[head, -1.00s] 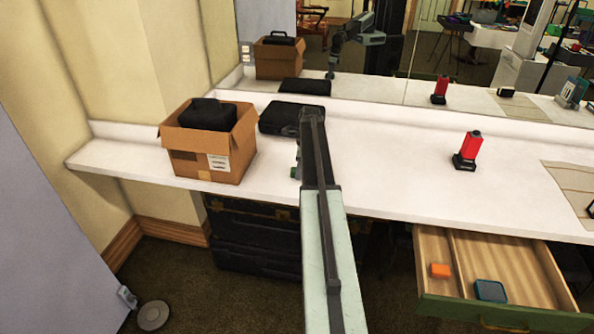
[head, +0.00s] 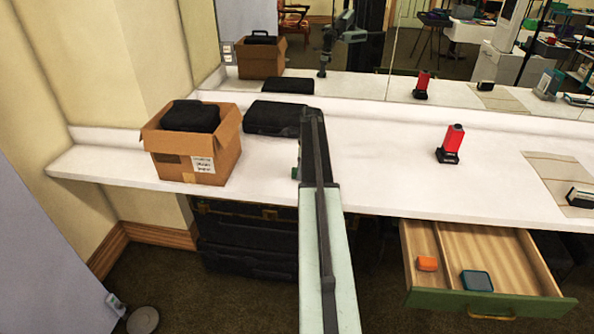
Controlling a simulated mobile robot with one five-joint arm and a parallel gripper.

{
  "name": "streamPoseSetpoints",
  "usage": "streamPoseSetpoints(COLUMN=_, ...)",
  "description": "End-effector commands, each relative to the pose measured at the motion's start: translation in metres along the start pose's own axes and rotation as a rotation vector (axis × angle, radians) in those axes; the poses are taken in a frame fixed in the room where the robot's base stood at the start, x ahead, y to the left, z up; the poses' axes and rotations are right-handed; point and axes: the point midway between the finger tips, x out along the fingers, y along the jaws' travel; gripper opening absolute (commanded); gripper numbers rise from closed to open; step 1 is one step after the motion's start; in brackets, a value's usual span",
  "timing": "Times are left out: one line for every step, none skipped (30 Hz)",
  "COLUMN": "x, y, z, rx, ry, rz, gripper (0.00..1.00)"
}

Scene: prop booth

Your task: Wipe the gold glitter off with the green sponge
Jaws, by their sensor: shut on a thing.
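My arm reaches forward over the white counter (head: 390,180). My gripper (head: 303,165) is at its far end, mostly hidden behind my own arm link. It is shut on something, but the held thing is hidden. A small green patch shows at the left edge of the arm's end; I cannot tell whether it is sponge or part of my arm. I make out no green sponge and no gold glitter elsewhere on the counter.
An open cardboard box (head: 224,150) holding a black case (head: 190,116) stands left. A flat black case (head: 274,118) lies behind my arm. A red device (head: 451,142) stands right, near a beige mat (head: 550,172). The open drawer (head: 492,303) juts out below. A mirror (head: 440,60) backs the counter.

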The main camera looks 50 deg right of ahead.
Motion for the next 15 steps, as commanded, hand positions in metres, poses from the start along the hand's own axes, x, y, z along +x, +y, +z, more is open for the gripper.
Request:
streamPoseSetpoints(x=0.0, y=0.0, z=-0.001, rx=0.0, ry=0.0, rz=0.0, gripper=0.07)
streamPoseSetpoints(x=0.0, y=0.0, z=-0.002, rx=0.0, ry=0.0, rz=0.0, gripper=0.07)
streamPoseSetpoints(x=0.0, y=0.001, z=-0.004, rx=0.0, ry=0.0, rz=0.0, gripper=0.07)
streamPoseSetpoints(x=0.0, y=0.001, z=-0.007, rx=0.001, ry=0.0, rz=0.0, gripper=0.07)
streamPoseSetpoints(x=0.0, y=0.001, z=-0.009, rx=0.001, ry=0.0, rz=0.0, gripper=0.07)
streamPoseSetpoints(x=-0.001, y=0.002, z=-0.014, rx=0.002, ry=0.0, rz=0.0, gripper=0.07)
streamPoseSetpoints(x=-0.001, y=0.002, z=-0.017, rx=0.002, ry=0.0, rz=0.0, gripper=0.07)
streamPoseSetpoints(x=-0.001, y=0.003, z=-0.02, rx=0.003, ry=0.0, rz=0.0, gripper=0.07)
streamPoseSetpoints(x=-0.001, y=0.003, z=-0.024, rx=0.002, ry=0.0, rz=0.0, gripper=0.07)
streamPoseSetpoints(x=-0.001, y=0.003, z=-0.027, rx=0.002, ry=0.0, rz=0.0, gripper=0.07)
streamPoseSetpoints(x=-0.002, y=0.004, z=-0.03, rx=0.001, ry=0.0, rz=0.0, gripper=0.07)
streamPoseSetpoints(x=-0.002, y=0.004, z=-0.033, rx=0.001, ry=0.001, rz=0.0, gripper=0.07)
streamPoseSetpoints(x=-0.002, y=0.004, z=-0.035, rx=0.001, ry=0.001, rz=0.0, gripper=0.07)
streamPoseSetpoints(x=-0.002, y=0.004, z=-0.036, rx=0.001, ry=0.001, rz=0.0, gripper=0.07)
streamPoseSetpoints(x=-0.002, y=0.004, z=-0.036, rx=0.001, ry=0.001, rz=0.0, gripper=0.07)
